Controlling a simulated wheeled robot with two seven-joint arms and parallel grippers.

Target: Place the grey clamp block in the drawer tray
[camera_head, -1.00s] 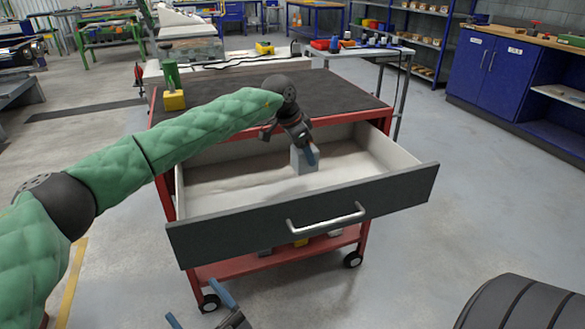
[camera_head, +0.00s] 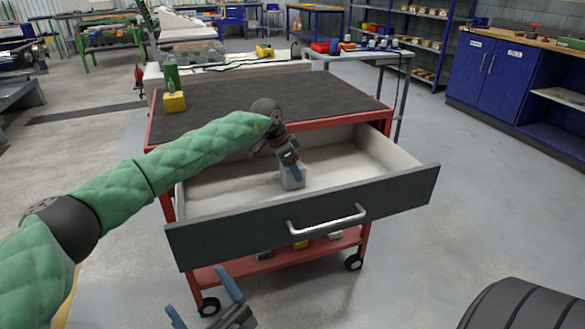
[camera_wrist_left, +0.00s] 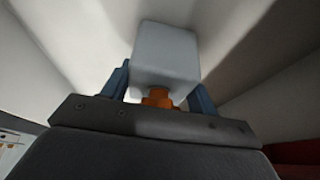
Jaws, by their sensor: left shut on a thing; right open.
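The grey clamp block (camera_head: 291,178) is in the open drawer tray (camera_head: 235,184), near its middle. It also shows in the left wrist view (camera_wrist_left: 166,55), between the blue fingers with an orange part at its near end. My left gripper (camera_head: 294,172) is shut on the block, reaching down into the drawer from above. I cannot tell whether the block touches the drawer floor. My right gripper (camera_head: 204,297) is open and empty, low in front of the cart and outside the drawer.
The red cart has a dark top (camera_head: 250,98) with a yellow block (camera_head: 174,102) and a green bottle (camera_head: 171,72) at its left. The drawer's dark front with a handle (camera_head: 327,219) faces me. The drawer floor around the block looks clear.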

